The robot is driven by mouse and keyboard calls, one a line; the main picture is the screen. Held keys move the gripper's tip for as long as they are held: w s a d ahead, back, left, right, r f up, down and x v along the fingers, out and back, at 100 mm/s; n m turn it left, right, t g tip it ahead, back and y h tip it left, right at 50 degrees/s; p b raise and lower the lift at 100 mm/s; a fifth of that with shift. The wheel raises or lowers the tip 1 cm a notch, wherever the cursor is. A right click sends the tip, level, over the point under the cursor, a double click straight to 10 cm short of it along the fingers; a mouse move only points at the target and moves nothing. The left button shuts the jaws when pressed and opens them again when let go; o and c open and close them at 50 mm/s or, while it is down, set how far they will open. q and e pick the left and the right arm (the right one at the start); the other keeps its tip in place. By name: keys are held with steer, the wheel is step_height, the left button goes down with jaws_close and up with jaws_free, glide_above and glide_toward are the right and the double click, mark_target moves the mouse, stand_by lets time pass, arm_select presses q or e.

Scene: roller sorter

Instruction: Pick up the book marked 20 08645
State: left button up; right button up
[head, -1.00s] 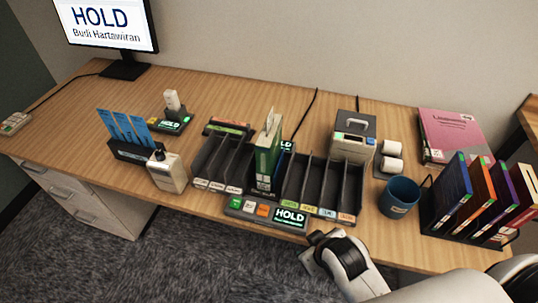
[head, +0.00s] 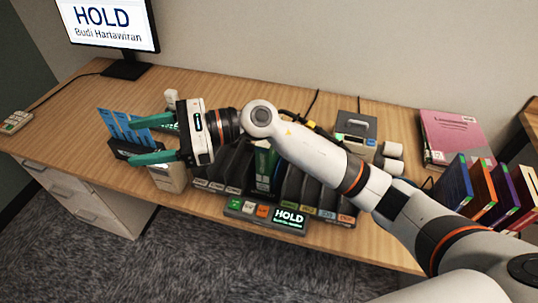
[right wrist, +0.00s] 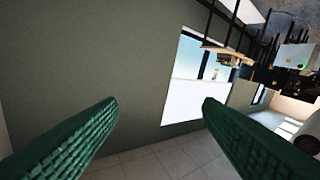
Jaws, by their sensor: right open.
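No label reading 20 08645 can be made out on any book. A green book (head: 263,165) stands in the black roller sorter (head: 291,188), partly hidden by my right arm. My right gripper (head: 133,141) is open and empty, pointing left above the blue cards, far from the rack. In the right wrist view its green fingers are apart, facing a wall and window. My left gripper is not in view.
A monitor (head: 109,24) reads HOLD, as does a small display (head: 289,217) at the sorter's front. A grey device (head: 355,130) and a pink folder (head: 452,135) lie at the back right. The desk's left part is mostly clear.

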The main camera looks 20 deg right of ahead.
steer(key=w+d+f+n+g+h, duration=0.1)
steer(key=w+d+f+n+h, duration=0.25)
steer(key=f+n+h, duration=0.3)
step_height(320, 180, up, 3)
steer(key=n+t+h, duration=0.2)
steer(key=n+h, duration=0.1)
steer(key=h, duration=1)
glide_above(269, 155)
steer(key=w+d, duration=0.1)
steer(key=w, duration=0.4)
steer(key=f, duration=0.2)
steer(key=f+p, duration=0.1)
steer(key=f, duration=0.1)
steer(key=f+p, duration=0.1)
steer(key=f, duration=0.1)
steer(key=shift+w+d, duration=0.2)
steer(key=shift+d, duration=0.2)
steer(key=f, duration=0.2)
steer(key=f+p, duration=0.1)
steer(key=f, duration=0.1)
steer(key=f+p, duration=0.1)
steer(key=shift+w+f, duration=0.4)
steer(key=shift+r, duration=0.1)
jaws_close()
